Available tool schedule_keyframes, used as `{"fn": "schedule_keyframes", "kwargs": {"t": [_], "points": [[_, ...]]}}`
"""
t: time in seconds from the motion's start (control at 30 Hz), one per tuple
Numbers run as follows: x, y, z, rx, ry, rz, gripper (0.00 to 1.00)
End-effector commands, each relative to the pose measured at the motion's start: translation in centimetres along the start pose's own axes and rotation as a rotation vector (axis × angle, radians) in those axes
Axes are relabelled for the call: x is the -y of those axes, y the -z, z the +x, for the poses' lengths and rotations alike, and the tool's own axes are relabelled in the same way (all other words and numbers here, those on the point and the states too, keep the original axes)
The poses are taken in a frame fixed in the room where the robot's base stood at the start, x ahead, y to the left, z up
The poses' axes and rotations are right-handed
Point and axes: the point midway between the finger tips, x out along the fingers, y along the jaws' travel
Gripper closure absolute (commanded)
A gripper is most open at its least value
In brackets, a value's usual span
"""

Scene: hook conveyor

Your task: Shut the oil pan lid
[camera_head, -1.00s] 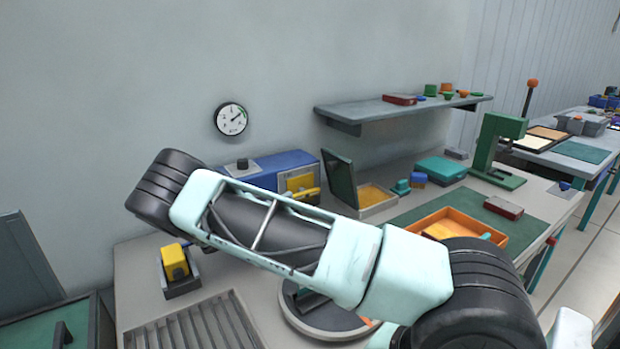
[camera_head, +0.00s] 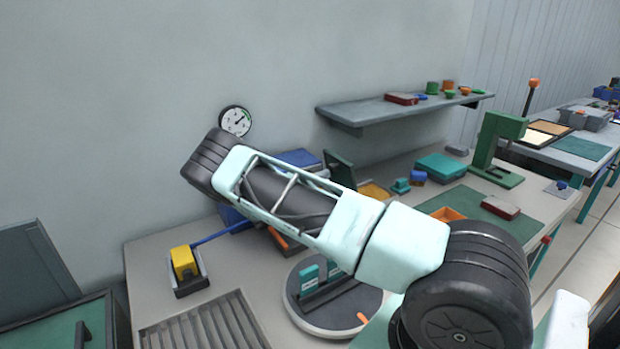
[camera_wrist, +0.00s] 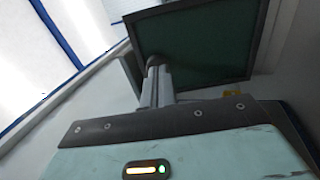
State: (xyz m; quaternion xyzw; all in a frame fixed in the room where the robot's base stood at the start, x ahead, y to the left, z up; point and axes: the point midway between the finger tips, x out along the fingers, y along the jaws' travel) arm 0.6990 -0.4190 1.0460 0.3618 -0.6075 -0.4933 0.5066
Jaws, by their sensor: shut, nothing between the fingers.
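A shallow pan with a yellow-orange inside (camera_head: 374,191), which I take to be the oil pan, stands at the back of the workbench in the head view. Its dark green, dark-framed lid (camera_head: 340,169) stands up steeply at the pan's left side, open. My arm hides the lower part of both. In the wrist view a dark green framed panel, apparently this lid (camera_wrist: 205,45), fills the top middle. My gripper (camera_wrist: 154,64) is shut and empty, its tip overlapping the panel's lower left in the picture. Whether it touches cannot be told. The head view hides the gripper behind my arm.
A blue machine (camera_head: 300,158) is partly hidden behind my arm. A round turntable (camera_head: 330,325) and a yellow block in a dark holder (camera_head: 184,262) sit nearer. A teal case (camera_head: 441,167) and a green press (camera_head: 497,150) stand to the right. A shelf (camera_head: 400,106) hangs above.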

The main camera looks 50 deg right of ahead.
Motion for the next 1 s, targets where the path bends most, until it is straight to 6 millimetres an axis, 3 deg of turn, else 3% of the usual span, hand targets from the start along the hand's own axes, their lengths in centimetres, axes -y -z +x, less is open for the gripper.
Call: {"fn": "schedule_keyframes", "kwargs": {"t": [0.67, 1.0], "points": [[-0.3, 0.0, 1.1, 0.001, 0.03, 0.001, 1.0], [-1.5, -0.1, 4.5, 0.005, 0.236, 0.005, 1.0]]}}
